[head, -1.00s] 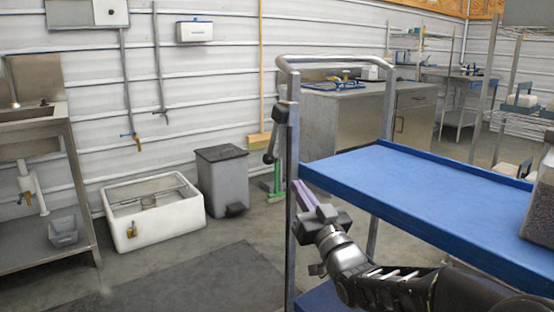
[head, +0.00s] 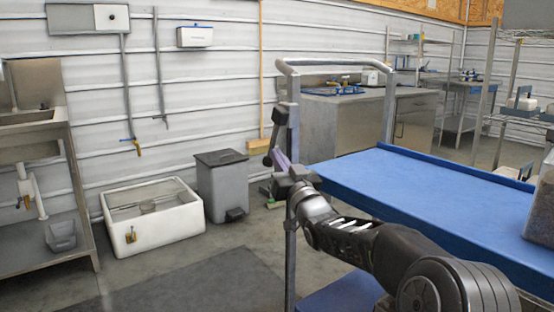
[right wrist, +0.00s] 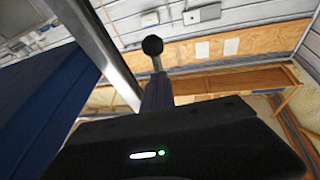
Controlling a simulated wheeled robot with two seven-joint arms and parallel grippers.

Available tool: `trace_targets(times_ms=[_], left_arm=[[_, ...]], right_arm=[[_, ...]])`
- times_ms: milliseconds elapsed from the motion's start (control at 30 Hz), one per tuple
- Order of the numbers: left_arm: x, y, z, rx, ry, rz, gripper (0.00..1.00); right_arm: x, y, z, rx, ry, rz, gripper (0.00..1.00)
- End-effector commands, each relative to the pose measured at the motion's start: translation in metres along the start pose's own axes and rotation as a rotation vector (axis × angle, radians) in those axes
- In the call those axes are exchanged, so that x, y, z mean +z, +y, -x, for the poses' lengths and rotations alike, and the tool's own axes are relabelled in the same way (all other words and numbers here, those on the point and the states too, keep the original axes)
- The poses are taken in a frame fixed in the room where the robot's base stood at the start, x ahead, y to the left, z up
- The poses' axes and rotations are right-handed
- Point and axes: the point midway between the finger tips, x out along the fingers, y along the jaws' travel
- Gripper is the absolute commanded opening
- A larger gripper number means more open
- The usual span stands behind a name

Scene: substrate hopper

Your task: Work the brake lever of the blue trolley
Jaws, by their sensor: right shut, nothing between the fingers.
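The blue trolley (head: 420,190) stands at the right with a metal push handle frame. Its dark brake lever (head: 273,138) is mounted on the near left post and slants down to a round knob (head: 267,160). My right gripper (head: 277,153) is shut and empty, its fingertips close beside the lower part of the lever. In the right wrist view the black knob (right wrist: 152,45) shows just beyond the shut fingers (right wrist: 157,88); I cannot tell whether they touch. My left gripper is not in view.
A grey bin (head: 222,188) and a white floor basin (head: 155,225) stand behind to the left.

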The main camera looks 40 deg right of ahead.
Motion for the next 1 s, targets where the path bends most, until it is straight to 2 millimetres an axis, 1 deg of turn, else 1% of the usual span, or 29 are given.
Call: trace_targets(times_ms=[33,167,733,1000], left_arm=[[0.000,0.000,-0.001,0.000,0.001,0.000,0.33],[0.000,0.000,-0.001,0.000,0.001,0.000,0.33],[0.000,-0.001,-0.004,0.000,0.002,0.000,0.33],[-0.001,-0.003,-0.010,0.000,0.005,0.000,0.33]], right_arm=[[0.000,0.000,-0.004,-0.001,0.001,0.000,0.00],[0.000,0.000,-0.009,0.000,0.000,0.000,0.00],[0.002,-0.001,-0.012,-0.001,0.000,-0.001,0.00],[0.007,-0.004,-0.025,-0.002,-0.001,-0.001,0.00]])
